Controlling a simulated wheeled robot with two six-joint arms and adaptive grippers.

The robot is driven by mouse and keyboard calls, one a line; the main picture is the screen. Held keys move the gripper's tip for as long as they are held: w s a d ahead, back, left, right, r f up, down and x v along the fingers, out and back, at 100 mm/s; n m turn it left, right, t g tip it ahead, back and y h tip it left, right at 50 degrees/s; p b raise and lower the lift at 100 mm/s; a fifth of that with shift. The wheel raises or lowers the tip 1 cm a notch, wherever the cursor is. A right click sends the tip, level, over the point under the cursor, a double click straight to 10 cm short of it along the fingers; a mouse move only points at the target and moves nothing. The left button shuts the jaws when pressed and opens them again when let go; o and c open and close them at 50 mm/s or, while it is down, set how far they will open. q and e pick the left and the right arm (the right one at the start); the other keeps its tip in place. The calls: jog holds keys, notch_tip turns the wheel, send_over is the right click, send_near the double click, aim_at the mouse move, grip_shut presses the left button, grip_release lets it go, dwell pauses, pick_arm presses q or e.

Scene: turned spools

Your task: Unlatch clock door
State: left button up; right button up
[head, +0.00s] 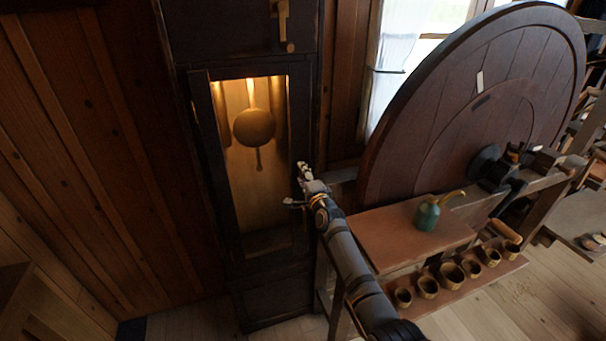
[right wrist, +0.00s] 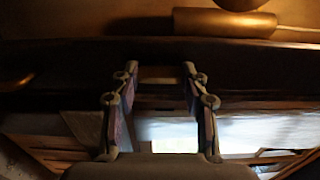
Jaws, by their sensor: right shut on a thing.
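The tall dark clock (head: 219,215) stands against the wood wall. Its narrow door has a glazed pane, with a round brass pendulum (head: 254,126) lit behind it; the door looks closed. A brass piece with a knobbed end (head: 284,25) is on the case above the door. My right gripper (head: 303,171) is at the right edge of the door frame. In the right wrist view its two fingers (right wrist: 160,75) stand apart, shut on a small brownish piece at the dark frame, mostly hidden; I cannot tell whether this is the latch. My left gripper is not in view.
A large wooden wheel (head: 450,110) stands right of the clock. Below it is a wooden bench (head: 400,238) with a green oil can (head: 428,216) and several small cups (head: 452,275) on a lower shelf. Open floor lies at the lower left.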

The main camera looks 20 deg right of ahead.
dwell(0.4)
jog(key=o, duration=1.2)
jog(key=shift+c, duration=0.2)
jog(key=s, duration=1.2)
jog(key=shift+d, duration=0.2)
